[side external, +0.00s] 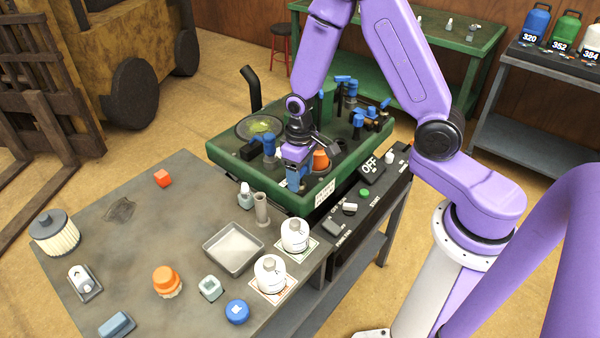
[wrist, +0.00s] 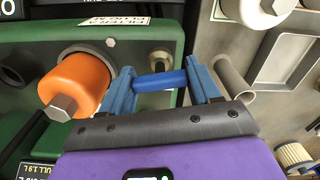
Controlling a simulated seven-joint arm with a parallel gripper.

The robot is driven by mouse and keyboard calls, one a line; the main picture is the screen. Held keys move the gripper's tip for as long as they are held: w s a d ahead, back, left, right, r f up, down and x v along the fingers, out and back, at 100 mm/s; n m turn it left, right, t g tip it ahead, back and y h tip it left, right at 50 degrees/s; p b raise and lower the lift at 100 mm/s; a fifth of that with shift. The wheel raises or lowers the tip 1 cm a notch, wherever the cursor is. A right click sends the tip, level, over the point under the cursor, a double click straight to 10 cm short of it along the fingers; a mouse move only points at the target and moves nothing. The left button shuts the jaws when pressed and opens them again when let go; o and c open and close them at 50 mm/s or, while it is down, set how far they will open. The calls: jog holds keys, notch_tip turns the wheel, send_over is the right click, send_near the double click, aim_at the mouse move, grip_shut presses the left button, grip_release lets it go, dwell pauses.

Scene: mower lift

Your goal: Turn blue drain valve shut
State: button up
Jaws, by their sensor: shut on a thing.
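The blue drain valve handle (wrist: 158,82) shows in the wrist view as a short blue bar lying across between the two blue fingers of my gripper (wrist: 160,76). The fingers close on its two ends. Behind it is a round brass-coloured fitting (wrist: 160,60) on the green housing. In the side external view my gripper (side external: 295,178) points down at the near wall of the green machine (side external: 325,193). The handle is hidden there by the fingers.
An orange cap with a hex end (wrist: 76,84) sits close left of the fingers. A grey tube (wrist: 234,75) stands close right. On the grey bench are a metal tray (side external: 233,265), white bottles (side external: 295,237) and a blue cap (side external: 237,311).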

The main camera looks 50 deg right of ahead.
jog(key=shift+m, duration=1.1)
jog(key=o, duration=1.1)
jog(key=shift+c, duration=0.2)
jog(key=shift+r, duration=0.1)
notch_tip(320, 180, up, 17)
jog(key=shift+r, duration=0.15)
notch_tip(320, 180, up, 12)
dwell(2.1)
